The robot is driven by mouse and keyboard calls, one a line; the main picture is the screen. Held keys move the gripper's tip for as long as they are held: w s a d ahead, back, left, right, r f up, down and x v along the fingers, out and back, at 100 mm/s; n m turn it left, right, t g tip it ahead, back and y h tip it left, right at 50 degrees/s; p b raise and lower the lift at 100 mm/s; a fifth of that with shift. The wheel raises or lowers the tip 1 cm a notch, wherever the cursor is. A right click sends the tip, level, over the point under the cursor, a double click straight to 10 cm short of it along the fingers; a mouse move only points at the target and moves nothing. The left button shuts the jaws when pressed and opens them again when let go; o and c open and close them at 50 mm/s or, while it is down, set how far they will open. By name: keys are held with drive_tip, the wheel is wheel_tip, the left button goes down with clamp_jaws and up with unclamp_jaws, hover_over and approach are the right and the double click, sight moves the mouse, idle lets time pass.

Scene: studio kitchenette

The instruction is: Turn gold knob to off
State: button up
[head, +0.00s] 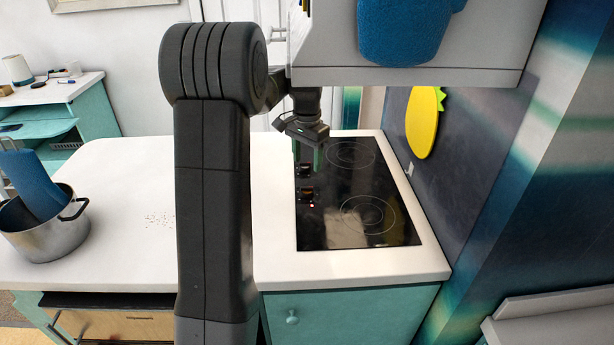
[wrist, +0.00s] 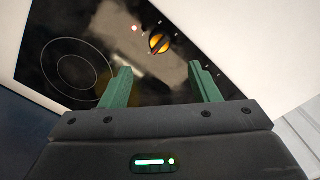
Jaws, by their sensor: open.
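The gold knob (wrist: 159,44) shows in the wrist view on the black cooktop (wrist: 105,50), with a dark grip bar set at a slant across its face. A small lit light (wrist: 134,28) is beside it. My gripper (wrist: 158,73) is open and empty, with its green fingers apart and the knob beyond their tips, between them in the picture. In the head view my gripper (head: 308,158) is over the cooktop's left side, by two small dark knobs. The nearer knob (head: 306,193) has an orange tint and a red light close to it.
The cooktop has two ring burners (head: 367,214) right of the knobs. A pot (head: 45,228) with a blue item inside stands on the white counter (head: 120,190) at left. A grey shelf (head: 430,72) with a blue object hangs above the cooktop. The counter's middle is mostly clear.

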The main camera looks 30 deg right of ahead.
sight(307, 191)
drive_tip(key=shift+r, duration=2)
wheel_tip(307, 191, down, 14)
drive_tip(key=shift+p, duration=0.45)
drive_tip(key=shift+r, duration=0.1)
